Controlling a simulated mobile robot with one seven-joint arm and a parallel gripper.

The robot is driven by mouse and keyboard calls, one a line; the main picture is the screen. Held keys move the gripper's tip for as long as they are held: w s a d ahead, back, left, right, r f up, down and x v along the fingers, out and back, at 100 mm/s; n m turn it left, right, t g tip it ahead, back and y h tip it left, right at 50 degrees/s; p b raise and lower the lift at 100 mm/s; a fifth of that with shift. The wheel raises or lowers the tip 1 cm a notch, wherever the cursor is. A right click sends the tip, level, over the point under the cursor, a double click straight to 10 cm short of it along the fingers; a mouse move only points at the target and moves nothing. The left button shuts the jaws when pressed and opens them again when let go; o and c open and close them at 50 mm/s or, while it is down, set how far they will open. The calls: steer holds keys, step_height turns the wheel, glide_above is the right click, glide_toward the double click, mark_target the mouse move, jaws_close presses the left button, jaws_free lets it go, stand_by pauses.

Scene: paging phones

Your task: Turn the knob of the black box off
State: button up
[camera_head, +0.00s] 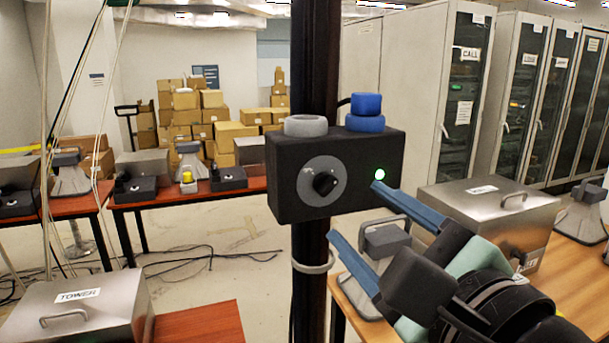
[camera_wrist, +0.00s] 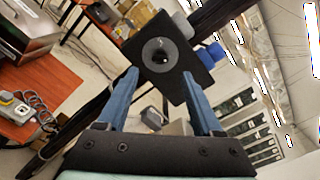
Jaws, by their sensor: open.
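The black box (camera_head: 261,187) is fixed to a dark upright post at the centre of the head view. A black knob (camera_head: 325,183) sits on a grey round plate on its front face. A small green light (camera_head: 380,174) glows to the right of the knob. My gripper (camera_head: 352,208) is open and empty, with its blue fingers pointing at the box from the lower right. In the wrist view the black box (camera_wrist: 181,84) and the knob (camera_wrist: 160,54) appear tilted beyond the gap between the fingertips (camera_wrist: 160,72). The fingers look apart from the knob.
A grey round cap (camera_head: 306,126) and a blue button (camera_head: 366,104) sit on top of the box. A metal case marked TOWER (camera_head: 110,312) is at lower left. Another metal case (camera_head: 495,212) stands on the right table. Grey cabinets line the right.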

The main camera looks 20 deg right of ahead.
mark_target(327, 186)
steer(key=w+p, duration=0.2)
steer(key=w, duration=0.6)
steer(key=shift+a, duration=0.1)
steer(key=shift+c, duration=0.3)
jaws_close()
